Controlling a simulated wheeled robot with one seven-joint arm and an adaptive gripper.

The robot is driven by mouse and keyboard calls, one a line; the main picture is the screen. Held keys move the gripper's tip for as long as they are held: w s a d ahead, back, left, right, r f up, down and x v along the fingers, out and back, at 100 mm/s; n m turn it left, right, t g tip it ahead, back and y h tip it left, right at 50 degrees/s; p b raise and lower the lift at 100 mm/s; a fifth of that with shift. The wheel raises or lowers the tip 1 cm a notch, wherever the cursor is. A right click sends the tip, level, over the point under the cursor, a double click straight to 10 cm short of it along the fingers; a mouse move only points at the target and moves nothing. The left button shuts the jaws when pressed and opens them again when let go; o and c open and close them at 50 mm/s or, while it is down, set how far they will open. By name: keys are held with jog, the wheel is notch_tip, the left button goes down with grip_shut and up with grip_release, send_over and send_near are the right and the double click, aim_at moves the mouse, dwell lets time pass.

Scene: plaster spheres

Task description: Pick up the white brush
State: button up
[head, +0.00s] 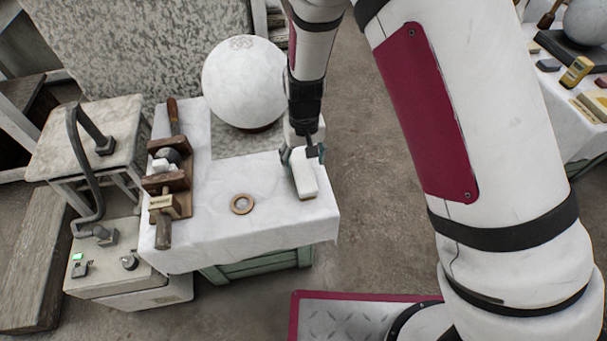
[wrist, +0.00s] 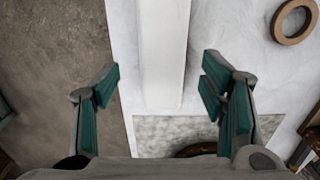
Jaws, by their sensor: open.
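The white brush (head: 306,184) lies near the right edge of the cloth-covered table, a long white block with a thin tan strip at its near end. In the wrist view the brush (wrist: 163,45) runs down from the top edge of the picture, between my two green-padded fingers. My gripper (wrist: 159,78) is open, with a visible gap on each side of the brush. In the head view my gripper (head: 301,156) is over the far part of the brush and hides that part. I cannot tell how high the fingertips are above the cloth.
A large white sphere (head: 245,82) stands behind, close to my arm. A wooden ring (head: 242,204) lies left of the brush; a wooden clamp-like tool (head: 166,190) lies farther left. The table's white cloth (head: 275,240) drops at the front; open floor (head: 365,180) is to the right.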

aim_at(303, 170)
jog(key=shift+s+f+b, duration=0.1)
jog(key=shift+f+b, duration=0.6)
jog(key=shift+f, duration=2)
jog(key=shift+a, duration=0.1)
jog(key=c, duration=1.3)
